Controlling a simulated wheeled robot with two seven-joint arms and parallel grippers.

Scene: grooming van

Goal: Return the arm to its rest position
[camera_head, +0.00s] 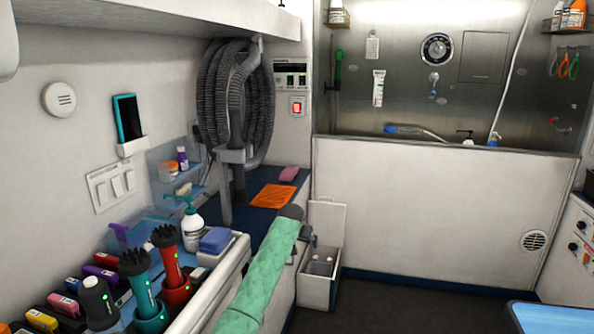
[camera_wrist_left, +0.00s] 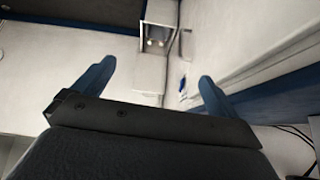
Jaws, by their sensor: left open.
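My left arm, in a green quilted sleeve, comes up from the bottom middle of the head view. It reaches out past the edge of the counter. The left gripper (camera_head: 308,238) shows only as a small dark shape beyond the sleeve's dark end. In the left wrist view my left gripper (camera_wrist_left: 156,73) has its two blue fingers spread wide with nothing between them. Beyond them is a small white open bin (camera_wrist_left: 152,60), apart from the fingers. My right gripper is not in view.
The open white bin (camera_head: 318,290) stands on the floor beside the counter. The counter holds an orange cloth (camera_head: 272,196), a pump bottle (camera_head: 193,230), a blue sponge (camera_head: 215,240) and clippers (camera_head: 172,270). A grey hose (camera_head: 235,100) hangs above. A blue-topped table (camera_head: 550,318) is lower right.

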